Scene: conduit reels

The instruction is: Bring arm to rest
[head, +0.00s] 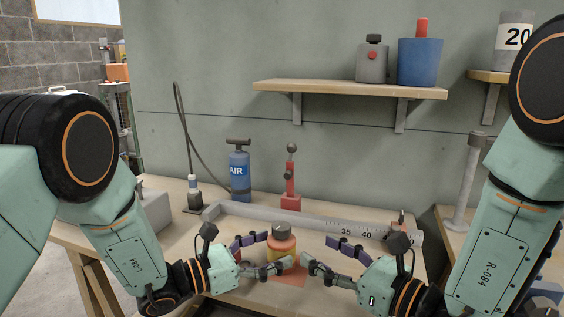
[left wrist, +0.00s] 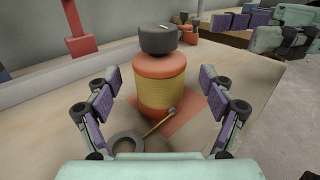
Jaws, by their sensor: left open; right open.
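My left gripper (head: 272,252) is open, its fingers pointing right toward a red-and-yellow canister (head: 281,246) with a dark cap. In the left wrist view the same canister (left wrist: 160,85) stands upright between and beyond the spread fingers (left wrist: 158,84); I see no finger touching it. My right gripper (head: 322,254) is open on the canister's right side, its fingers pointing left. The head view does not show clearly how far its fingertips are from the canister. Both arms are bent low over the bench.
The canister stands on an orange patch (head: 293,278) on the wooden bench (head: 160,236). A grey ruled bar (head: 300,220) lies behind it. A blue AIR cylinder (head: 239,172) and a red lever stand (head: 291,185) are further back. A ring with a thin rod (left wrist: 128,143) lies in front.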

